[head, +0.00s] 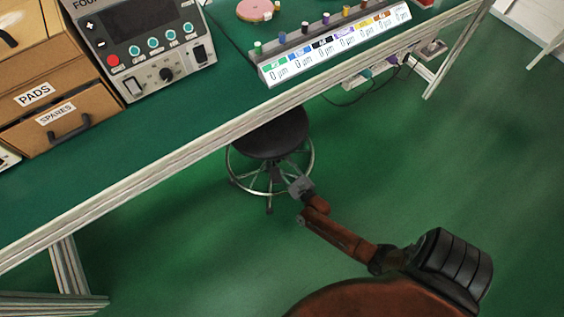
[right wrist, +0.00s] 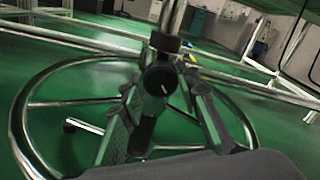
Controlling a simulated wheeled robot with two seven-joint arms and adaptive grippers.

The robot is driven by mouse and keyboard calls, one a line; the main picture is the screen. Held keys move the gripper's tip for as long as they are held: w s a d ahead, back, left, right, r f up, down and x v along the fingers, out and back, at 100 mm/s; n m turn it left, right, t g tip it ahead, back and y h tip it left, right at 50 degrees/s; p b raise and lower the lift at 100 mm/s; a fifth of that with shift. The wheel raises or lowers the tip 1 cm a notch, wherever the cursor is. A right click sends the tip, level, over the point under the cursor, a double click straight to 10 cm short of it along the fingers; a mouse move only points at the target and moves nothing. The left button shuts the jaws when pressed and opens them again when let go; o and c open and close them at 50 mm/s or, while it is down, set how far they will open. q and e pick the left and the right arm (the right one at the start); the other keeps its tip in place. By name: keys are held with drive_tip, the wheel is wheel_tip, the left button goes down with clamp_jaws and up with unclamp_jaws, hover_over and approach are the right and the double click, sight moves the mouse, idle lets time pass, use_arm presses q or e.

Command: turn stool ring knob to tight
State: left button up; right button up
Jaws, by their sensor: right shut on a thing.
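The stool (head: 272,136) has a round black seat and stands on the green floor, partly under the bench. Its chrome foot ring (head: 313,160) circles the column and also fills the right wrist view (right wrist: 20,130). The ring knob (right wrist: 158,81) is black and round with a short white mark on its face, tilted off vertical. It sits at the hub by the column. My right gripper (head: 284,172) reaches under the seat, its two fingers on either side of the knob and shut on it. The knob is too small to make out in the head view. My left gripper is out of view.
The bench edge (head: 180,159) runs diagonally above the stool, with a bench leg (head: 68,268) at lower left. A control box (head: 140,45), drawers and a labelled rack (head: 335,47) stand on top. A cable hangs below the bench. Floor to the right is clear.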

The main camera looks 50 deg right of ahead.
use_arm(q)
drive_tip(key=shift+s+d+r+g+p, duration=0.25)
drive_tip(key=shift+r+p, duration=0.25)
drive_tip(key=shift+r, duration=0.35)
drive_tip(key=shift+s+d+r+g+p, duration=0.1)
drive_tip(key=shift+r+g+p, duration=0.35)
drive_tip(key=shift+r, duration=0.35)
use_arm(e)
drive_tip(key=shift+f+n, duration=0.2)
drive_tip(key=shift+n, duration=13.5)
